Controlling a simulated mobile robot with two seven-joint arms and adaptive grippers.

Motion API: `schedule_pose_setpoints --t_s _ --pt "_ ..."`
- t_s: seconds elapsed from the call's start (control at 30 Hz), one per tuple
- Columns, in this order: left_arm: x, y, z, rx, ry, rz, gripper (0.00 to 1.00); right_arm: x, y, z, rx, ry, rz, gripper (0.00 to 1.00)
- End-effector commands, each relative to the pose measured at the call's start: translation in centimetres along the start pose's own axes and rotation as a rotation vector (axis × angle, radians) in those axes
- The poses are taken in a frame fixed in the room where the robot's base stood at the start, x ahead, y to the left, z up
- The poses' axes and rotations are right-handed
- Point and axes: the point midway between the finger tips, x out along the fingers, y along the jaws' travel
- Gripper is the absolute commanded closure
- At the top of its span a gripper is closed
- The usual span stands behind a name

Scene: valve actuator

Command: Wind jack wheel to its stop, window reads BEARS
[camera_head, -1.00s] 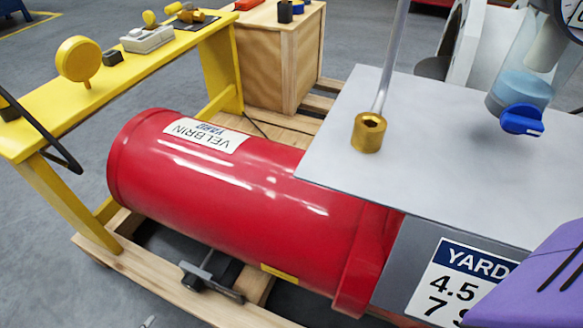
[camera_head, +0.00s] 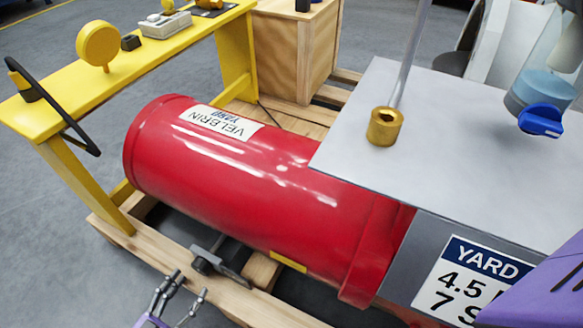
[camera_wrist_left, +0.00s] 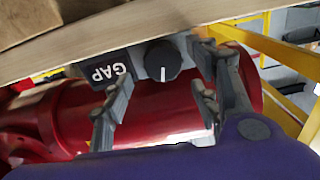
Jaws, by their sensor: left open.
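In the left wrist view, a black round wheel (camera_wrist_left: 163,60) with a white mark shows beneath a pale wooden beam. Beside it, a dark window (camera_wrist_left: 104,71) reads GAP, upside down in the picture. My left gripper (camera_head: 188,284) is open at the bottom of the head view, by the pallet edge. Its fingers (camera_wrist_left: 162,95) frame the wheel in the wrist view; I see no contact with it. The red cylinder (camera_head: 250,190) lies on its side, with a grey jack part (camera_head: 212,262) low beside it. My right gripper is out of view.
The wooden pallet beam (camera_head: 130,255) runs close to my left gripper. A yellow bench (camera_head: 50,115) stands at the left, a wooden crate (camera_head: 285,55) behind. A grey metal plate (camera_head: 450,150) with a brass fitting (camera_head: 384,127) overhangs at the right.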

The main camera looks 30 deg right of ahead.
Motion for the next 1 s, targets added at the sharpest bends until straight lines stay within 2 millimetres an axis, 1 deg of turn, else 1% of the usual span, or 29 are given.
schedule_pose_setpoints --t_s 0.03,0.1,0.23,0.33,0.57,0.67,0.9,1.0 --pt "1.0 0.0 0.0 0.001 0.003 0.001 0.45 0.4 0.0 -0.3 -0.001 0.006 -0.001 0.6" --pt "1.9 0.0 0.0 0.002 0.001 0.001 0.45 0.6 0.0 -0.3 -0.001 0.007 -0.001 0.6" --pt "3.2 0.0 0.1 0.002 0.0 0.0 0.45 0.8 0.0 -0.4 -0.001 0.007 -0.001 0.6" --pt "3.6 0.0 0.0 0.002 0.0 0.0 0.45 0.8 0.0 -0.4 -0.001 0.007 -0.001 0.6" --pt "3.7 0.0 0.0 0.002 -0.001 0.0 0.45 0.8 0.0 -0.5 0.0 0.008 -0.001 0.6" --pt "3.7 0.0 0.0 0.002 -0.001 0.0 0.56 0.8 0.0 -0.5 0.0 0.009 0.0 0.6" --pt "3.7 0.1 0.0 0.002 -0.001 0.001 0.87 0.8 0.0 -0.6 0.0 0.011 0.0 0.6" --pt "3.6 0.1 0.1 0.004 -0.001 0.002 0.88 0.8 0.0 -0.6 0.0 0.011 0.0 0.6"
